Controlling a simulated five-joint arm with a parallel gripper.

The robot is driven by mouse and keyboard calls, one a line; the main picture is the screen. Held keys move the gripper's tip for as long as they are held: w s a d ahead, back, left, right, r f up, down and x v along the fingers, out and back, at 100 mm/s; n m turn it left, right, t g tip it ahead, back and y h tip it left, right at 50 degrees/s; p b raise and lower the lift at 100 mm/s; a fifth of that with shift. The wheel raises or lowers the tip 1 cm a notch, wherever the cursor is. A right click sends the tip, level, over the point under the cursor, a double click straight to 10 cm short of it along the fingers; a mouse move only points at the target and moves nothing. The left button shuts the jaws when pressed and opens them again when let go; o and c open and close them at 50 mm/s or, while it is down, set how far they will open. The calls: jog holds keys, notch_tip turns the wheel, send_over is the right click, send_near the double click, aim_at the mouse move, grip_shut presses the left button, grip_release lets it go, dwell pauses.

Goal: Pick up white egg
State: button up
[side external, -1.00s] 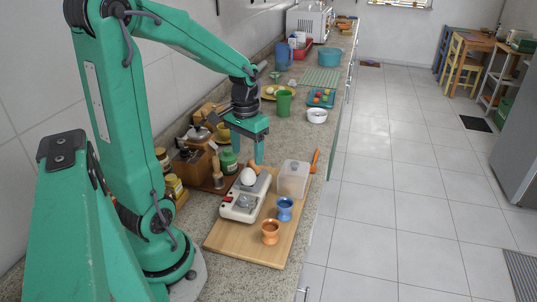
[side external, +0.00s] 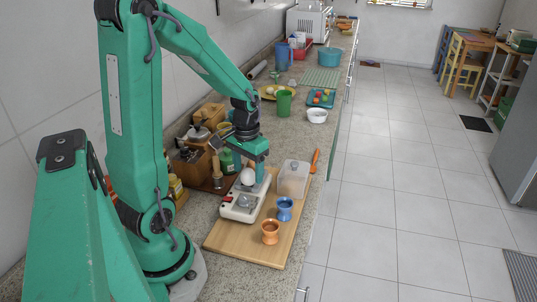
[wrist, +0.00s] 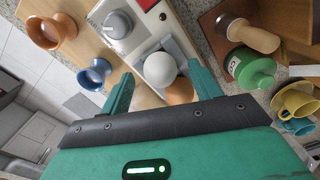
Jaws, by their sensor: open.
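The white egg (side external: 247,177) rests at the far end of a white device with a grey dial (side external: 240,207), on a wooden board (side external: 232,240). My gripper (side external: 254,172) is low over that end, pointing down, open and empty. In the wrist view the white egg (wrist: 160,69) shows in the gap between my two green fingers (wrist: 161,88), apart from both. A brown rounded object (wrist: 180,91) sits right beside the egg, on the side nearer my palm. In the side view my fingers partly cover this spot.
A clear container (side external: 294,178), a blue cup (side external: 285,208) and an orange cup (side external: 270,232) stand on the right of the board. A green bottle (side external: 228,160) and wooden items stand close on the left. A green cup (side external: 284,102) is farther back.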

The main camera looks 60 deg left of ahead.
jog(key=shift+f, duration=0.8)
jog(key=shift+c, duration=0.4)
jog(key=c, duration=1)
